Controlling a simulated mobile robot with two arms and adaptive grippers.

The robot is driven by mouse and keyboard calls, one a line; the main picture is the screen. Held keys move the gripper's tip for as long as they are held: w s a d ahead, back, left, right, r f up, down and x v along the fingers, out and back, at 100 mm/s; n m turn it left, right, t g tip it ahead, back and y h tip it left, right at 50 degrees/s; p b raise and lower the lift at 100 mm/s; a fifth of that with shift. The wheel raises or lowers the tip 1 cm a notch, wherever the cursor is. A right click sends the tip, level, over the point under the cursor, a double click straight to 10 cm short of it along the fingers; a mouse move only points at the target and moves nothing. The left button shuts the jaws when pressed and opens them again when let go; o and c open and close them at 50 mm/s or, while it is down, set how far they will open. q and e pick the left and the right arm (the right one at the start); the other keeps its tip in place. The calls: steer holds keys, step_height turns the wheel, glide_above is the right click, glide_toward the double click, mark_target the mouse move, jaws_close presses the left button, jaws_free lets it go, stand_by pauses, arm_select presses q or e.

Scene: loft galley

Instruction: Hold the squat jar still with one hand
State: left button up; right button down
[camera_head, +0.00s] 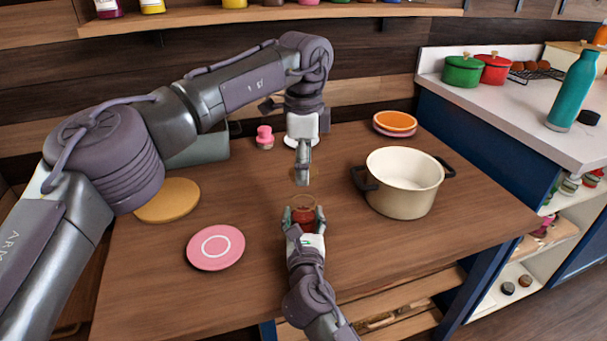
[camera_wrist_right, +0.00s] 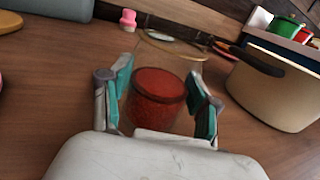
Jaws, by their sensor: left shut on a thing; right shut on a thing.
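The squat jar (camera_head: 303,215) is clear glass with red contents and stands upright on the wooden table, near its front middle. It fills the centre of the right wrist view (camera_wrist_right: 158,98), its clear upper part rising above the red. My right gripper (camera_head: 304,222) is shut around the jar from the front, with one teal-padded finger on each side. My left gripper (camera_head: 303,178) points down just behind and above the jar. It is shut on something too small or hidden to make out. The left gripper cannot be made out in the right wrist view.
A cream pot (camera_head: 403,183) with dark handles stands to the right of the jar. A pink plate (camera_head: 215,247) and a yellow round board (camera_head: 168,201) lie to the left. A pink stopper-like object (camera_head: 265,138) and orange plate (camera_head: 395,121) are behind. Bare table lies around the jar.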

steer(key=shift+c, duration=0.9)
jaws_free()
steer(key=shift+s, duration=0.1)
